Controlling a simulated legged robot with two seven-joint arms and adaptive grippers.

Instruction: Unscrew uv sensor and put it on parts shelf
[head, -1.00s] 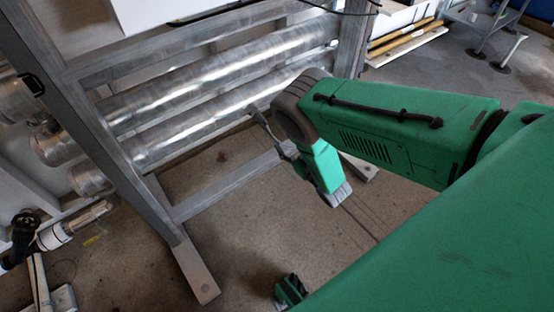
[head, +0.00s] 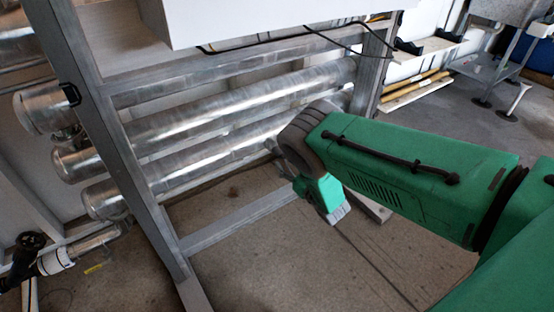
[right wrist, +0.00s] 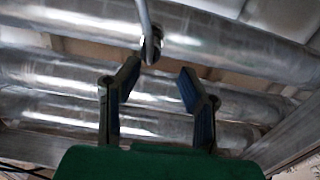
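My right gripper (right wrist: 160,80) is open in the right wrist view, with its two dark fingers apart and nothing between them. Just beyond the fingertips, a thin grey rod with a rounded fitting (right wrist: 152,46) stands against a shiny metal pipe (right wrist: 225,45). I cannot tell for sure whether this is the uv sensor. In the head view the right gripper is mostly hidden behind my green forearm, near the lower reactor pipes (head: 215,150). My left gripper is not in view. No shelf can be surely identified as the parts shelf.
A grey metal frame (head: 125,165) carries the horizontal pipes, with a white box (head: 270,18) above. A valve with piping (head: 55,260) is at the lower left. A low rack with yellow rods (head: 415,92) and a metal stand (head: 500,70) are at the back right. Floor between is clear.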

